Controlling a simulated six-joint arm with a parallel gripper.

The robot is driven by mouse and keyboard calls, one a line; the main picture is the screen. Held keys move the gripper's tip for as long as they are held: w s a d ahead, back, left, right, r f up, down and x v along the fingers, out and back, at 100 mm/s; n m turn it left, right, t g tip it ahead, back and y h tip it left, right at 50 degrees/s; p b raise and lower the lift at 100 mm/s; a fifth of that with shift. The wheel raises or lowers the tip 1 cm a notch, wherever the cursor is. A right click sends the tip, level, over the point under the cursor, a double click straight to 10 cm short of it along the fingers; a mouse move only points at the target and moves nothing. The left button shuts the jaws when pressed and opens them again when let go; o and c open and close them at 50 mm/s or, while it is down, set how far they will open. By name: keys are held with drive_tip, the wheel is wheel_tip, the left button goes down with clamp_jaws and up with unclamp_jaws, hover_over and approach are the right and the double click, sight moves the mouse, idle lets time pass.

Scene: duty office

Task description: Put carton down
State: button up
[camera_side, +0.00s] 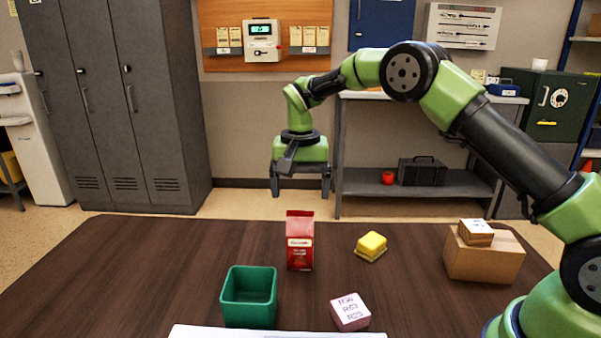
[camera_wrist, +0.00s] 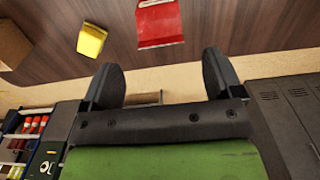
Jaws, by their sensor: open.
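A red carton (camera_side: 300,242) with a white label stands upright on the dark wooden table, near its middle. My gripper (camera_side: 301,188) is open and empty, above the table height and above the carton in the side view, apart from it. In the wrist view my open gripper (camera_wrist: 163,80) shows two dark fingers with nothing between them. The carton (camera_wrist: 160,22) shows there beyond the fingertips, partly cut off by the top edge.
A green open bin (camera_side: 249,299) stands left of the carton, toward the front. A yellow block (camera_side: 370,246), a pink labelled block (camera_side: 350,312) and a cardboard box (camera_side: 484,262) with a smaller box (camera_side: 475,233) on top are to the right. The table's left side is clear.

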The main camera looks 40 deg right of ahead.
drive_tip(key=shift+r, duration=1.85)
drive_tip(key=s+a+r+n+t+y, duration=0.1)
drive_tip(key=s+a+r+n+t, duration=0.15)
drive_tip(key=s+r, duration=0.9)
drive_tip(key=s+n+t+y, duration=0.1)
drive_tip(key=s+t, duration=0.3)
drive_tip(key=s, duration=1.2)
drive_tip(key=shift+a+f+n+t, duration=0.15)
drive_tip(key=shift+a+n+t, duration=0.25)
drive_tip(key=shift+n, duration=0.35)
